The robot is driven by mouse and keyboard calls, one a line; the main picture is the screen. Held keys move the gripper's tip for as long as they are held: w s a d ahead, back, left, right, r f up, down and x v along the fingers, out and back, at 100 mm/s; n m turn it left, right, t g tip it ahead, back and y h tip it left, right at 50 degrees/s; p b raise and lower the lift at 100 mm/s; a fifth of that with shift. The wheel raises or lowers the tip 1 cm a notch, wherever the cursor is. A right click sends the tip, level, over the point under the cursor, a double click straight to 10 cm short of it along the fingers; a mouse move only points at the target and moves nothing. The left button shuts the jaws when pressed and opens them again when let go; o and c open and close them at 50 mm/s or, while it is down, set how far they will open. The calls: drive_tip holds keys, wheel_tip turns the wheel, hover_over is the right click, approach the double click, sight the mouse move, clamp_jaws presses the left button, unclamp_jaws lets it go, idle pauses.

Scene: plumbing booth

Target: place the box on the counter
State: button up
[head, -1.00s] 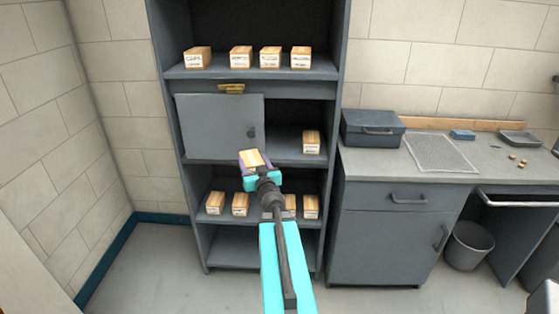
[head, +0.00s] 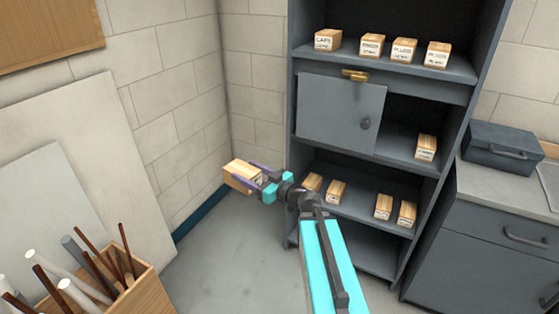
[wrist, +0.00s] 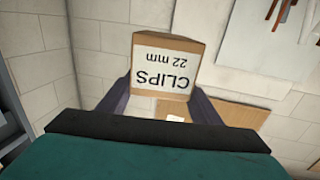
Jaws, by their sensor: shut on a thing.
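My gripper (head: 262,183) is shut on a small wooden-coloured box (head: 240,174), held in the air left of the shelf unit. In the wrist view the box (wrist: 166,68) sits between the two fingers, its white label reading "CLIPS 22 mm" upside down in the picture. The counter (head: 509,188) is at the right edge of the head view, well apart from my gripper. Only its left part shows, with grey drawers below.
A grey shelf unit (head: 297,235) with several boxes and a closed cabinet door (head: 338,112) stands between gripper and counter. A grey toolbox (head: 500,148) sits on the counter's back left. A wooden crate (head: 147,289) of pipes and rods stands at the lower left.

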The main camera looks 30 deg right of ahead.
drive_tip(key=s+a+f+n+g+y, duration=0.2)
drive_tip(key=s+a+n+g+y, duration=0.3)
drive_tip(key=a, duration=0.7)
drive_tip(key=shift+s+n+g+y, duration=0.4)
drive_tip(key=shift+s+y, duration=0.6)
